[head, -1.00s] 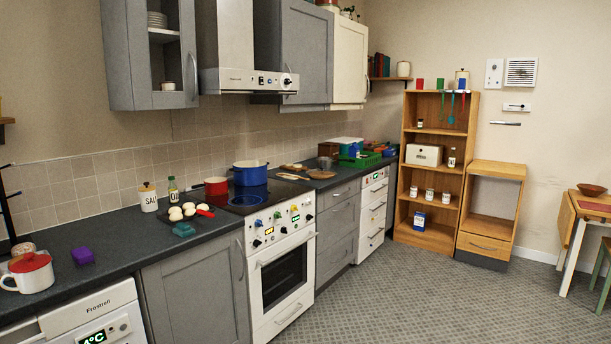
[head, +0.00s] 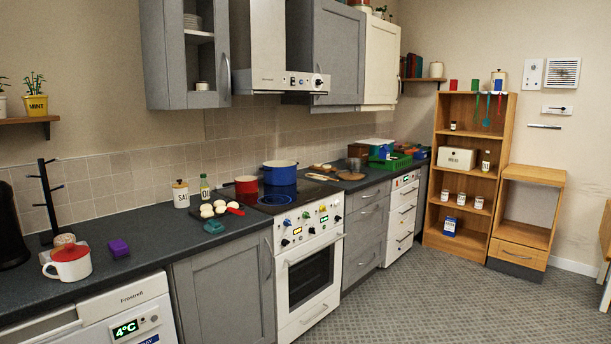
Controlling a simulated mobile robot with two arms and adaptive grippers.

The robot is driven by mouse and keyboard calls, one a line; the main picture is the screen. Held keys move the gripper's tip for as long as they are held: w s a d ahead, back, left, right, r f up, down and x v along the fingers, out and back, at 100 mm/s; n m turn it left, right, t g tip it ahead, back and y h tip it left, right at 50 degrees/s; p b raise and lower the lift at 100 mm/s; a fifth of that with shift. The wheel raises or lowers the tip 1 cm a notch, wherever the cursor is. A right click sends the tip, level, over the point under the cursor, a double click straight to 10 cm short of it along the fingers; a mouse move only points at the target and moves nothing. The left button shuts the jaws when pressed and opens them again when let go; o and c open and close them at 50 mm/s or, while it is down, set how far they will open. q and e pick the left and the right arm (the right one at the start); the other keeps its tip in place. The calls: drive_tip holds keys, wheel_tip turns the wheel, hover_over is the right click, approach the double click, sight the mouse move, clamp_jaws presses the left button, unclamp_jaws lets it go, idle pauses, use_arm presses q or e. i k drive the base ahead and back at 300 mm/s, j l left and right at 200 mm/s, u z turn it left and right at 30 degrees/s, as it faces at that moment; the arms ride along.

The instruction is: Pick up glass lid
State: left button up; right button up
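I cannot make out a glass lid for certain anywhere in the head view. On the stove's hob stand a blue pot (head: 280,173) and a red pan (head: 247,185), both small in the picture. Neither of my grippers is in view.
The dark counter (head: 140,285) runs along the left wall, with a purple block (head: 119,248), a tray of pale round items (head: 218,209) and a mug tree (head: 48,205). A wooden shelf unit (head: 431,190) stands at the back. The grey floor (head: 400,305) is clear.

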sight(350, 173)
drive_tip(key=i+l+z, duration=0.35)
drive_tip(key=i, duration=0.6)
drive_tip(key=i+z, duration=0.3)
drive_tip(key=i, duration=0.65)
